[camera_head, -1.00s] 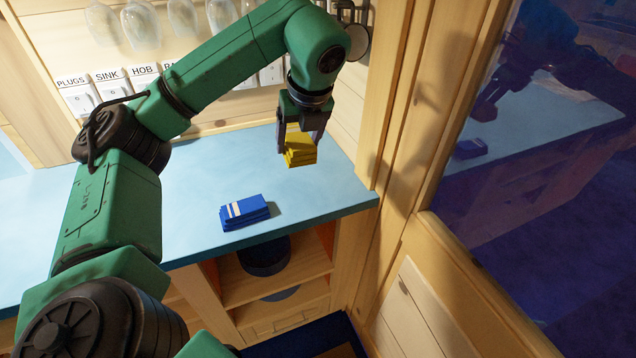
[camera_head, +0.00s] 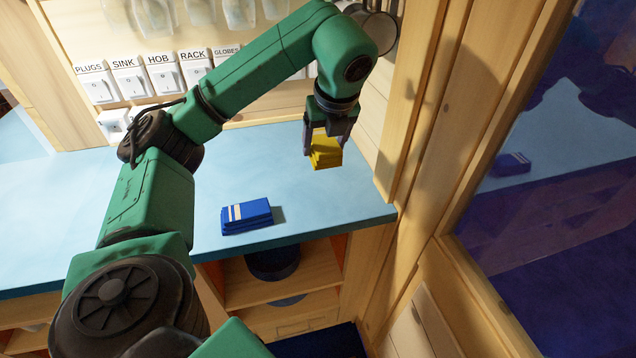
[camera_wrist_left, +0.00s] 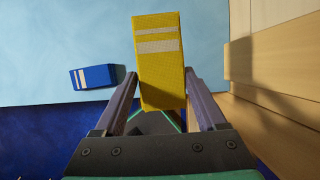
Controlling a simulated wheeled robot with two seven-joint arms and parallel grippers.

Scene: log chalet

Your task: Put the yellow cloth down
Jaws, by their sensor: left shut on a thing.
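The yellow cloth (camera_head: 326,152) is a folded stack near the right end of the blue counter. My left gripper (camera_head: 328,140) is shut on it from above. In the left wrist view the yellow cloth (camera_wrist_left: 160,62), with two pale stripes, sits between the fingers of my left gripper (camera_wrist_left: 162,95). I cannot tell for certain whether its underside touches the counter. My right gripper is not in view.
A folded blue cloth (camera_head: 247,216) with pale stripes lies on the blue counter (camera_head: 340,200), left of the yellow one. A wooden wall (camera_head: 425,100) closes the counter's right end. Labelled switches (camera_head: 128,82) line the back wall. Open shelves (camera_head: 262,288) are below.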

